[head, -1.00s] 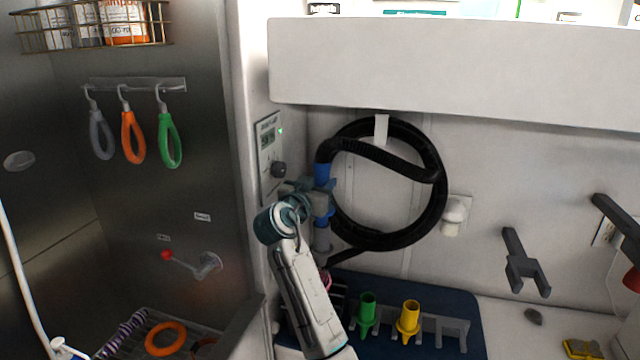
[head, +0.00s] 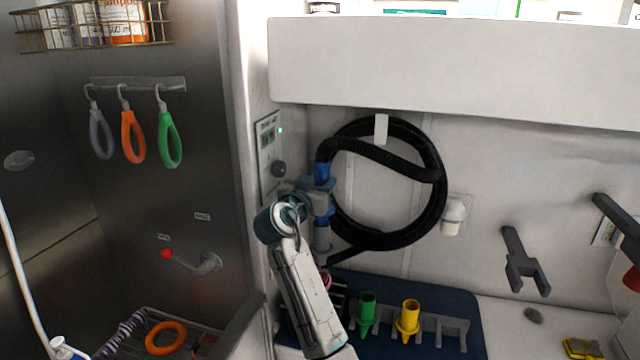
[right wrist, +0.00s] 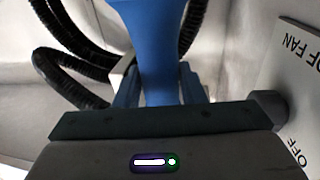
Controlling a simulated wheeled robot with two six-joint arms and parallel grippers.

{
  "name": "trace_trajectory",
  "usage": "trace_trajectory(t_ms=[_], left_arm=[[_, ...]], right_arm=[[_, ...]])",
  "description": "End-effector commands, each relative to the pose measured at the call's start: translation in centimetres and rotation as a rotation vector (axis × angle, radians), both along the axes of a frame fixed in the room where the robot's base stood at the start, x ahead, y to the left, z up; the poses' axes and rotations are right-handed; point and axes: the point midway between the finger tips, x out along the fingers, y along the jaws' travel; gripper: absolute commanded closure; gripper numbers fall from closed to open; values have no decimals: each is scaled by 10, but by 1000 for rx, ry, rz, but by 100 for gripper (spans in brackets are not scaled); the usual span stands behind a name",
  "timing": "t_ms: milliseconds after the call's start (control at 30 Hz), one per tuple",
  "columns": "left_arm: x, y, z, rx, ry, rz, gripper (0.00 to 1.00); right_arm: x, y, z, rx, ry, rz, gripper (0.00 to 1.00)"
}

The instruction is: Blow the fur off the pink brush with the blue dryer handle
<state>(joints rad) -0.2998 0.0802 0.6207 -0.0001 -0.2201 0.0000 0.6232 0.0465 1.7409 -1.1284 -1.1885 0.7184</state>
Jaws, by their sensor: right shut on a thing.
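The blue dryer handle (head: 322,172) stands roughly upright at the end of the black hose, near the wall panel. My right gripper (head: 318,197) is shut on it. In the right wrist view the blue handle (right wrist: 156,50) sits between the fingers. A grey nozzle part points down below the gripper. A small pink piece, seemingly the pink brush (head: 326,279), shows beside my right forearm, below the nozzle. Most of it is hidden, and I cannot make out any fur on it. My left gripper is not in view.
The black hose (head: 437,200) hangs coiled on the wall. Green (head: 366,312) and yellow (head: 409,318) nozzles stand in a grey rack on a dark blue mat (head: 470,305). The wall panel (head: 268,150) with a knob and green light is close left of my gripper.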

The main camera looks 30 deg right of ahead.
Motion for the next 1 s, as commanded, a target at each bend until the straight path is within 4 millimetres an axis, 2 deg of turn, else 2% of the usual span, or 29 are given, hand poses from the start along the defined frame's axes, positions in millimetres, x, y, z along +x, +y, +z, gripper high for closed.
trace_trajectory(t_ms=[433,800,1000], left_arm=[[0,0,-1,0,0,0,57],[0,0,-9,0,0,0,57],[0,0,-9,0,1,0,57]], right_arm=[[1,-2,1,-2,-2,0,91],[14,-18,1,-2,-2,-1,91],[15,-20,2,-1,-3,0,91]])
